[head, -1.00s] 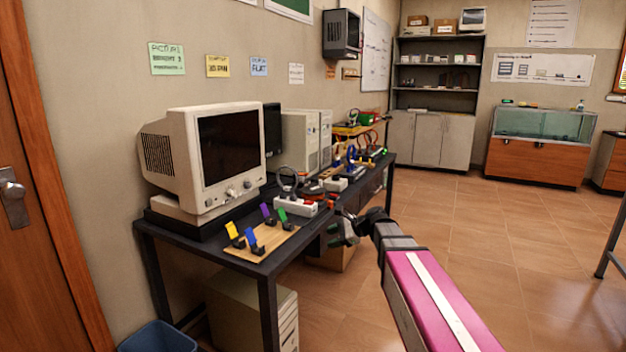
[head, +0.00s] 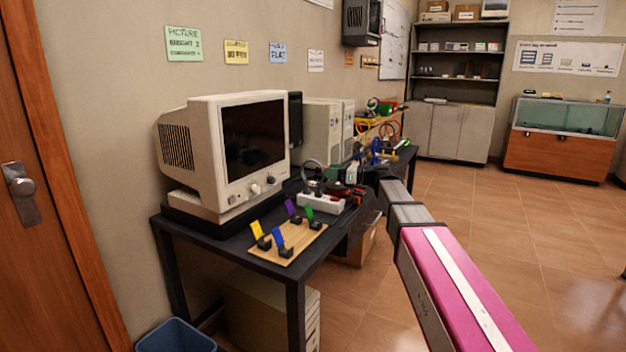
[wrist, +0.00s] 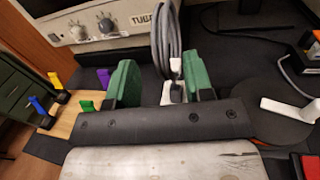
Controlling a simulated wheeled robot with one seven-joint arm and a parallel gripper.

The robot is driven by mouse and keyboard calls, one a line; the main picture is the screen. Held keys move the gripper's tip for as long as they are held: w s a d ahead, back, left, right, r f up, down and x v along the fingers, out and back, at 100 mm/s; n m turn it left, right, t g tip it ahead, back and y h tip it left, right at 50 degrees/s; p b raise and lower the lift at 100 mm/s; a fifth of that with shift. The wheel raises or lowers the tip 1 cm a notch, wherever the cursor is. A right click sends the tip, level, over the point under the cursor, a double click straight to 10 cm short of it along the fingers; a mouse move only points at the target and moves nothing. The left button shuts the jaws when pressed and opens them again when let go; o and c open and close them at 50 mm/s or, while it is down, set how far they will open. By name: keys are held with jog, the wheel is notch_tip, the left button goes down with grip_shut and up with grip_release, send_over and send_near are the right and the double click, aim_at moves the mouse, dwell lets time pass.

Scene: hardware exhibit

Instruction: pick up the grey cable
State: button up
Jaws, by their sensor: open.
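The grey cable (wrist: 172,40) is a coiled loop standing at the front of the black desk, close to the monitor. In the wrist view it rises between and beyond the two green fingers of my gripper (wrist: 160,68). The fingers are apart, and I cannot tell whether either touches the cable. In the head view the cable (head: 311,168) shows as a small loop above a white power strip (head: 322,202). My gripper (head: 346,176) is close to its right there, partly hidden by my own arm.
A beige monitor (head: 225,150) stands left of the cable. A wooden board (head: 284,243) with coloured tags sits at the desk's front edge. A dark disc (wrist: 268,122) with a white piece lies right of my gripper. Clear floor (head: 480,230) lies to the right.

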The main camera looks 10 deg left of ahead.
jog(key=shift+w+a+f, duration=0.1)
jog(key=shift+w+a, duration=0.05)
jog(key=shift+a, duration=0.75)
jog(key=shift+w+a+f, duration=0.1)
jog(key=shift+w+a, duration=0.1)
jog(key=shift+a, duration=0.7)
jog(key=shift+w+a, duration=0.15)
jog(key=shift+a, duration=0.75)
grip_shut()
